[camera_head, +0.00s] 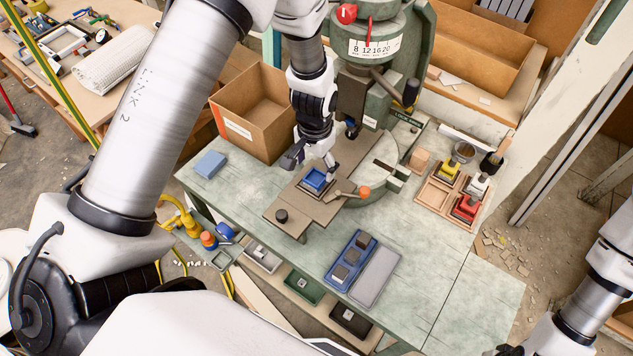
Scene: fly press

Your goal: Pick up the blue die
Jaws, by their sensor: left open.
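The blue die (315,180) is a small blue block with a raised rim. It sits on a dark square base on the brown plate (284,221) at the front of the green fly press (378,170). My left gripper (312,165) points down just above and behind the die. Its fingers are apart, with one out to the left and one close to the die's far edge. I cannot tell whether that finger touches the die. My right arm (590,300) shows at the lower right, and its gripper is out of the frame.
A cardboard box (262,132) stands left of the press. A wooden tray (432,196) holds yellow, white and red dies on the right. A blue tray (341,273) with grey blocks lies in front. A handle with an orange knob (364,192) is right of the die.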

